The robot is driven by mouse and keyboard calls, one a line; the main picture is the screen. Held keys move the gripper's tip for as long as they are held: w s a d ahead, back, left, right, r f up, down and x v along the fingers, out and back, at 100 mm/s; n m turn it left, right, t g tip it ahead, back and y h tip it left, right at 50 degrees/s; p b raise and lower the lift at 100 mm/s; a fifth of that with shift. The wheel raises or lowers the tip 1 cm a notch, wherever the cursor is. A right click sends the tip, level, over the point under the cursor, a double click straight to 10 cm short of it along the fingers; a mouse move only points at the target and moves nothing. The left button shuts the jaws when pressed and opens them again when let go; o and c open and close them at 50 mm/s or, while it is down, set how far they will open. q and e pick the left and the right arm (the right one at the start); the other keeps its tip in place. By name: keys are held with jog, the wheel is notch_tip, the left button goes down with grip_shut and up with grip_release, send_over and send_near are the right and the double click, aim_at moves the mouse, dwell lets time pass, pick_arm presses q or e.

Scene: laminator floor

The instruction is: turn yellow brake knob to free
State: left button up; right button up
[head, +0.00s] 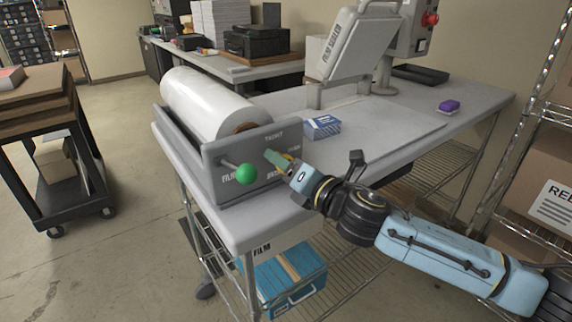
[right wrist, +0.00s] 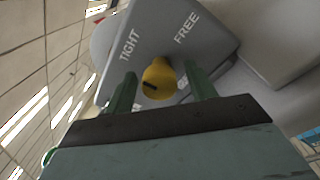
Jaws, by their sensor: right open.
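The yellow brake knob (right wrist: 158,82) sits on the grey end plate of the film roll holder, below the printed words TIGHT and FREE in the right wrist view. A dark line marks its lower left part there. In the head view only a bit of the yellow knob (head: 289,157) shows behind my gripper. My right gripper (head: 277,159) is at the end plate. In the right wrist view its open fingers (right wrist: 161,90) stand on either side of the knob, with gaps showing. Whether the fingertips reach past the knob is unclear. My left gripper is not in view.
A green ball handle (head: 247,173) on a rod sticks out of the end plate (head: 225,160), left of my gripper. A white film roll (head: 205,103) lies behind. A blue-and-white box (head: 322,127) and a film sealer (head: 345,45) stand on the bench.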

jog(key=c, duration=1)
